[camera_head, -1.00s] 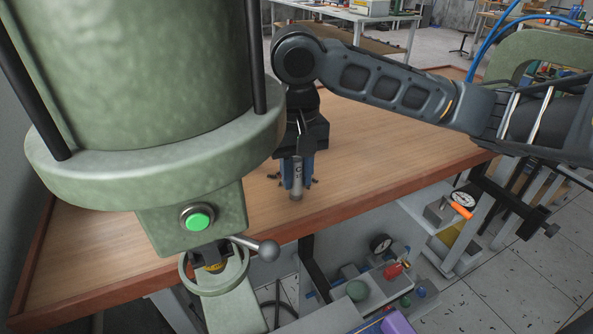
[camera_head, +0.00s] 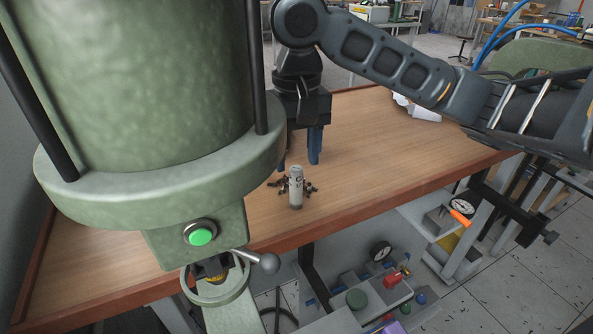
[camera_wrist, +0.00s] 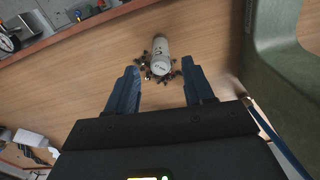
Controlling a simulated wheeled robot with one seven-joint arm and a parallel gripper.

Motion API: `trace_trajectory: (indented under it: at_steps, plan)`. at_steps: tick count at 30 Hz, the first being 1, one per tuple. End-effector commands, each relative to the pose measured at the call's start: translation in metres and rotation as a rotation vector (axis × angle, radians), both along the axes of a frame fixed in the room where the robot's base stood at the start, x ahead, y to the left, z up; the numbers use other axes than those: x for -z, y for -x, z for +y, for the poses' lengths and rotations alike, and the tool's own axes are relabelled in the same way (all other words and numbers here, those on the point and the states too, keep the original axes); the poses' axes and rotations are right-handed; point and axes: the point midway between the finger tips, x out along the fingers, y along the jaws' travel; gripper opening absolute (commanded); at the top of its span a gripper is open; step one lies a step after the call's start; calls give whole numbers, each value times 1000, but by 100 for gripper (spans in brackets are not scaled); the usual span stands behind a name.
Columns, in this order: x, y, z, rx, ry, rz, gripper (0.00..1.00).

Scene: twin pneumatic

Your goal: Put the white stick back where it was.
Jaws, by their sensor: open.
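The white stick (camera_head: 296,187) is a short pale cylinder with dark lettering. It stands upright on the wooden table near the front edge, with small dark bits around its foot. It also shows in the wrist view (camera_wrist: 161,56), beyond the fingertips. My gripper (camera_head: 298,162) is open, with its blue fingers above and behind the stick, apart from it. In the wrist view my gripper (camera_wrist: 160,76) has nothing between its fingers.
A large green press (camera_head: 165,190) with a green button (camera_head: 200,237) stands at the left, close to the stick. The wooden table (camera_head: 375,170) is clear to the right. A shelf with gauges and fittings (camera_head: 385,285) lies below the front edge. A white object (camera_head: 418,108) lies at the back right.

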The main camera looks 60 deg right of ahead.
Motion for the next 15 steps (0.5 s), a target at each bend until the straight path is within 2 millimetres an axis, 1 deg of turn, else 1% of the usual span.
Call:
trace_trajectory:
  at_steps: [1,6,9,15]
  plan:
    - [-13,-1,0,-1,1,-2,52]
    - [-41,0,0,-1,3,0,52]
    - [-51,0,0,1,1,0,52]
    - [-59,0,0,0,-1,1,52]
